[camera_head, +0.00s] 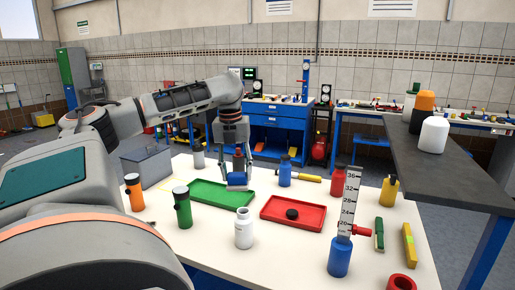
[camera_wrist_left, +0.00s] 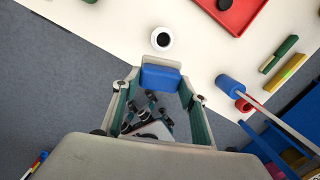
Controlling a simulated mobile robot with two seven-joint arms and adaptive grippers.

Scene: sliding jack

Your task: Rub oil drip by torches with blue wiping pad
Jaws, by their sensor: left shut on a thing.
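My left gripper (camera_head: 237,176) is shut on the blue wiping pad (camera_head: 236,181), which appears in front of the right part of the green tray. In the left wrist view the pad (camera_wrist_left: 160,78) sits between the fingertips (camera_wrist_left: 161,90). I cannot tell its height over the table. An orange torch (camera_head: 135,194) and a green torch (camera_head: 183,209), both with black heads, stand upright at the left of the white table (camera_head: 205,247). I cannot clearly make out the oil drip; faint yellowish marks show near the torches. My right gripper is not in view.
Green tray (camera_head: 208,192), red tray (camera_head: 280,221) with a black puck, and white bottle (camera_head: 244,230) stand near the gripper. A grey box (camera_head: 147,168) is behind the torches. Several bottles and a height gauge (camera_head: 343,245) fill the right. A dark raised shelf (camera_head: 455,165) is beyond.

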